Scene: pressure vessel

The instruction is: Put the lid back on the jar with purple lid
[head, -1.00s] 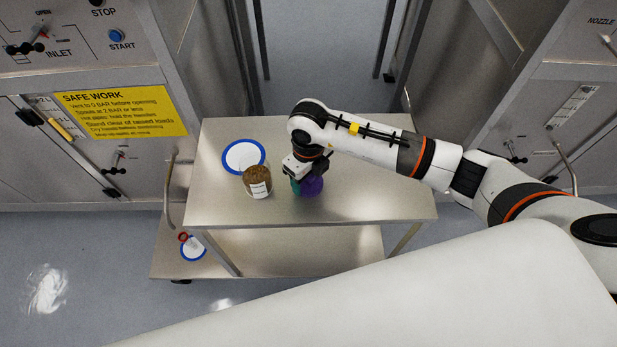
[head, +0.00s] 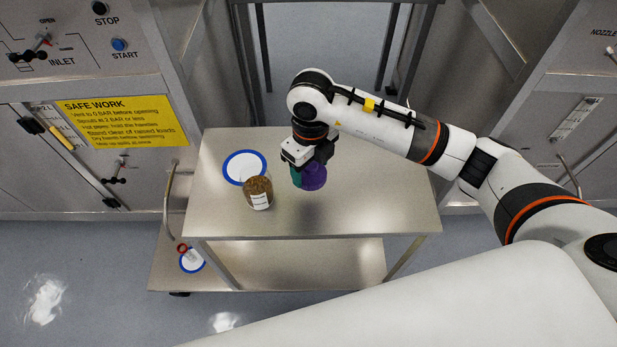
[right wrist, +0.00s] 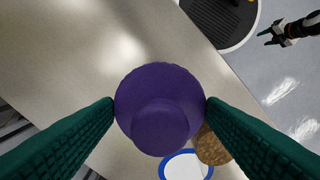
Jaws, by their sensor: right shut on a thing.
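The jar (head: 258,196) is clear glass with brown contents and a white label. It stands upright and uncovered on the steel table, and its brown top shows in the right wrist view (right wrist: 213,148). The purple lid (head: 314,178) has a round knob. My right gripper (head: 303,177) is shut on the lid and holds it above the table, to the right of the jar. In the right wrist view the lid (right wrist: 160,105) sits between both teal fingers. My left gripper (right wrist: 269,37) shows small in the right wrist view, over the floor, its fingers apart and empty.
A white disc with a blue rim (head: 244,167) lies on the table just behind the jar. The steel table (head: 370,205) is clear on its right side. A lower shelf (head: 310,262) holds another blue-rimmed disc (head: 192,260) with a small red-ringed item. Steel cabinets stand on both sides.

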